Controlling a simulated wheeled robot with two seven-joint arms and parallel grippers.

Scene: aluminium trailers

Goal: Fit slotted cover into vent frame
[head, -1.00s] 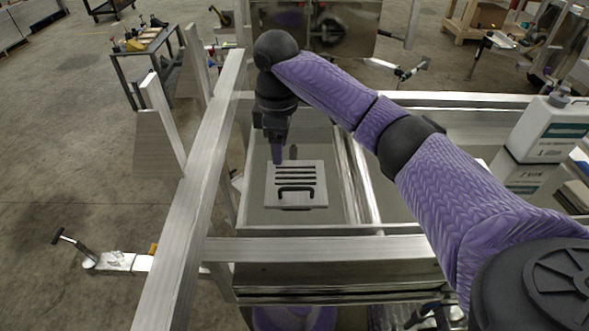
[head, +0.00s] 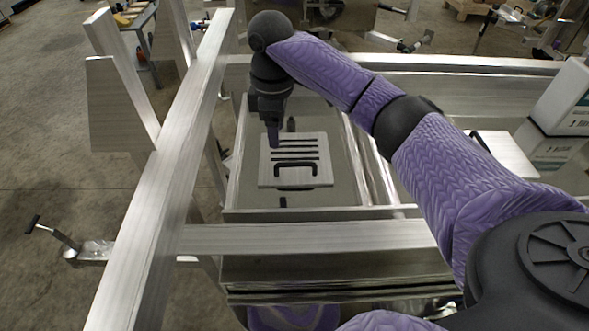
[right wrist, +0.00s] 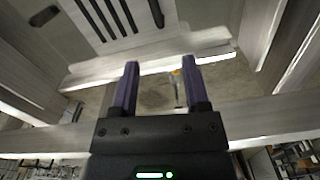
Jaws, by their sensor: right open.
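The slotted cover (head: 313,176) is a flat grey plate with several dark slots and a black bar handle (head: 295,165). It lies over a grey panel (head: 330,199) in the trailer bay. Dark marks show beyond its far and near edges; I cannot tell whether they belong to the vent frame, and cannot tell if the cover is seated. My right gripper (head: 274,140) points down at the cover's far left corner, apparently just above it. In the right wrist view its two fingers (right wrist: 157,85) are apart with nothing between them, and the slotted plate (right wrist: 82,27) is beyond. My left gripper is out of view.
A long metal rail (head: 165,175) runs along the left of the bay, and a crossbar (head: 310,238) closes its near side. A clamp (head: 85,250) sticks out at the lower left.

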